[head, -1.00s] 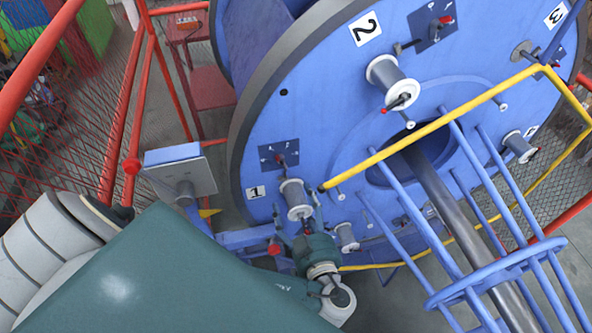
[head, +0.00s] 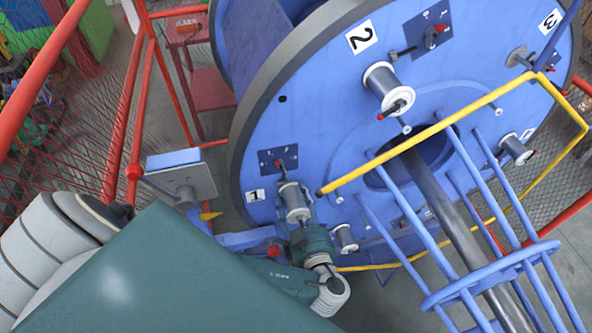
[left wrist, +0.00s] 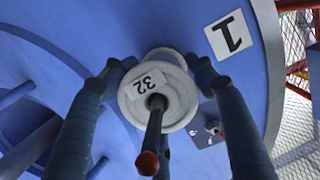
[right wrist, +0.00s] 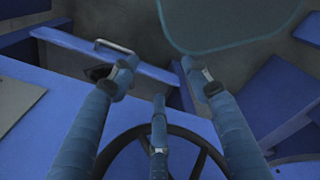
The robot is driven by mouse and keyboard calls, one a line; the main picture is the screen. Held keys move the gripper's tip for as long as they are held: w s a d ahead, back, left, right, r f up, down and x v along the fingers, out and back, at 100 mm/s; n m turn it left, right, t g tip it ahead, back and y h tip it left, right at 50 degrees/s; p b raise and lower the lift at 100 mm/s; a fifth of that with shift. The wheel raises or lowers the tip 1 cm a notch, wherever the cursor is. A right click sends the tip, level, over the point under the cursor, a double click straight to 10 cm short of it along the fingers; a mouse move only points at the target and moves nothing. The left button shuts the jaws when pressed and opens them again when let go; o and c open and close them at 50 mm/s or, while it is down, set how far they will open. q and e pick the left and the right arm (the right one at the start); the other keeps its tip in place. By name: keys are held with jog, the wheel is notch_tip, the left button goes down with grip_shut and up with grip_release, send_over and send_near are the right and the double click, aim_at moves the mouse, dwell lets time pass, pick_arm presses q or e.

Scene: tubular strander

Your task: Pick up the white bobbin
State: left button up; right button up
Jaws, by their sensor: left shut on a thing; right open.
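The white bobbin (head: 294,202) sits on its spindle by the number 1 label of the big blue disc. In the left wrist view the bobbin (left wrist: 176,98) shows its white front flange with a "32" label, and a dark rod with a red tip sticks out of its middle. My left gripper (head: 300,217) is shut on this bobbin, with its blue fingers on both sides of it in the left wrist view (left wrist: 158,72); a third finger is partly hidden behind the rod. My right gripper (right wrist: 158,75) is open and empty in the right wrist view.
Other bobbins sit on the disc (head: 320,120), one near number 2 (head: 388,86) and one low beside my left gripper (head: 345,238). A yellow rail (head: 430,128) and blue bars (head: 450,200) stand to the right. A grey box (head: 186,178) and red fence posts are left.

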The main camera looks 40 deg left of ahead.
pick_arm(q)
jog(key=shift+w+a+r, duration=0.2)
jog(key=shift+r, duration=0.2)
jog(key=shift+b, duration=0.75)
jog(key=f+b+v, duration=0.1)
jog(key=b+v, duration=0.1)
jog(key=v, duration=0.3)
jog(key=f+b+v, duration=0.1)
jog(key=b+v, duration=0.1)
jog(key=v, duration=0.4)
jog(key=b+v, duration=0.1)
jog(key=v, duration=0.4)
jog(key=shift+s+d+f+b, duration=0.25)
jog(key=shift+s+f+b, duration=0.15)
jog(key=shift+s, duration=0.15)
grip_shut()
jog(key=shift+v, duration=0.75)
jog(key=shift+d, duration=0.1)
